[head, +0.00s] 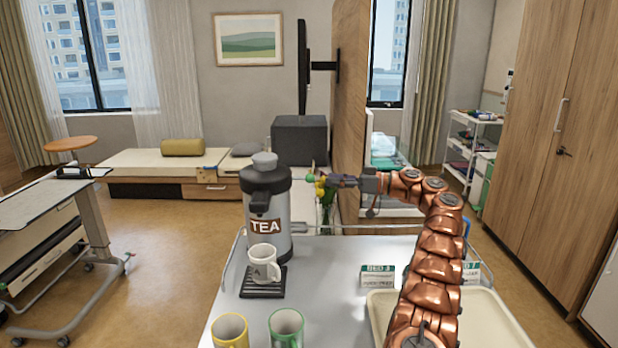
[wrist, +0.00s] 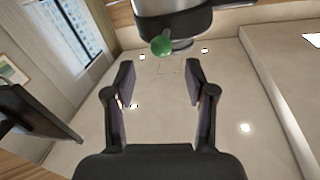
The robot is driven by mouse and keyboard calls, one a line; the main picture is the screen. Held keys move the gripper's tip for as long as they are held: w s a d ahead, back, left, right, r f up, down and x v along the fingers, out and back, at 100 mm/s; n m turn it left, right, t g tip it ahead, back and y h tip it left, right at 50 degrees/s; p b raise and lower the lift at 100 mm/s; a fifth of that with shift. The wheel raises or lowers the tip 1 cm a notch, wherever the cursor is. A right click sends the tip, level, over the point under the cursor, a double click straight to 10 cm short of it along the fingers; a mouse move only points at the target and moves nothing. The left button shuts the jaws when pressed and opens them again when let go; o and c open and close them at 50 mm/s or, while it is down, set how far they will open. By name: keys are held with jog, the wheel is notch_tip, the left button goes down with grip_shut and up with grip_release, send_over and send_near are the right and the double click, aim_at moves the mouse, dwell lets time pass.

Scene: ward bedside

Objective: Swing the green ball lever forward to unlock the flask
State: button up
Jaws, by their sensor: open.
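The tea flask (head: 268,210) stands upright on the cart, with a grey body, a black top and a TEA label. Its green ball lever (head: 311,178) sticks out at the right side near the top. The green ball (wrist: 161,46) also shows in the wrist view, below the flask's dark collar (wrist: 190,22). My gripper (head: 335,181) is just right of the ball at about its height. In the wrist view my gripper (wrist: 158,82) is open and empty, and the ball appears beyond the fingertips, between their lines. I see no contact with the ball.
A white mug (head: 264,262) stands on a black drip tray (head: 262,283) before the flask. A yellow mug (head: 230,331) and a green mug (head: 286,328) stand at the front. Yellow flowers (head: 326,194) are behind.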

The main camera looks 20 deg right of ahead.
aim_at(313, 177)
jog(key=p+x, duration=0.1)
jog(key=x, duration=0.5)
jog(key=shift+w+a+r, duration=0.1)
jog(key=shift+a+r, duration=0.05)
jog(key=shift+a, duration=0.1)
jog(key=shift+w+a, duration=0.35)
jog(key=shift+a, duration=0.1)
jog(key=shift+c, duration=0.3)
grip_shut()
